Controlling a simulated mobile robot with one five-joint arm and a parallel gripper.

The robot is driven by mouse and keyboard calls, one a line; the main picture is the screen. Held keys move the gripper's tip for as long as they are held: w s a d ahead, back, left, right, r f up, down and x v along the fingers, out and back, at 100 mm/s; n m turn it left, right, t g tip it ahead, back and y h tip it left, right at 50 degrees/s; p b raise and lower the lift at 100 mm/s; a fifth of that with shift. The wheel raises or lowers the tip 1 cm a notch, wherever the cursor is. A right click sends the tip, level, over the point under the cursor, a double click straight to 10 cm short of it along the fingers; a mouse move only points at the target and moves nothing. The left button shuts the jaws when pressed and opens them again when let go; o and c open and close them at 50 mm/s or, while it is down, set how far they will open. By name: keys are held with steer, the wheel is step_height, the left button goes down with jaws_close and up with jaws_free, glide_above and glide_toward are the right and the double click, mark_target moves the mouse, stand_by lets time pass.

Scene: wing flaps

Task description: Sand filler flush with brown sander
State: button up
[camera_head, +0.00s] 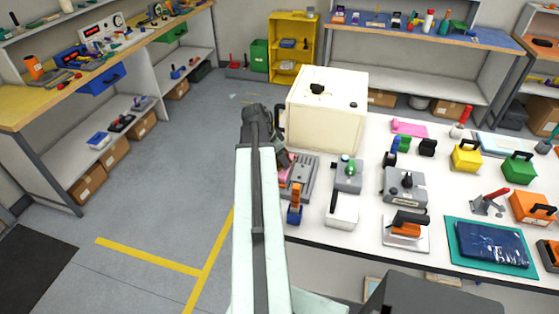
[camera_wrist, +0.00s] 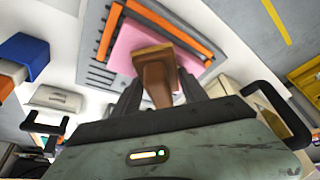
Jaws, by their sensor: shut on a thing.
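My gripper (camera_wrist: 158,98) is shut on the brown sander (camera_wrist: 157,68), between its dark fingers in the wrist view. The sander's wider end points at a pink panel (camera_wrist: 132,40) on a grey slotted fixture (camera_wrist: 92,45) with orange bars (camera_wrist: 165,22). The sander overlaps the panel in this view; I cannot tell whether it touches. In the head view the fixture (camera_head: 303,172) sits at the table's left edge. Its pink panel (camera_head: 284,173) is partly hidden by my arm. I cannot make out the filler.
A cream box (camera_head: 327,110) stands just behind the fixture. A blue-and-orange tool (camera_head: 295,205), a grey device (camera_head: 348,175) and a white block (camera_head: 341,210) stand close by. An orange tool (camera_head: 407,225) lies on a white tray further right. Floor left of the table is clear.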

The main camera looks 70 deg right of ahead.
steer(key=shift+w+d, duration=0.15)
steer(key=shift+d, duration=0.85)
steer(key=shift+w+d, duration=0.15)
steer(key=shift+d, duration=0.85)
step_height(320, 180, up, 6)
steer(key=p, duration=0.6)
step_height(320, 180, up, 3)
steer(key=p, duration=0.3)
steer(key=shift+r, duration=0.1)
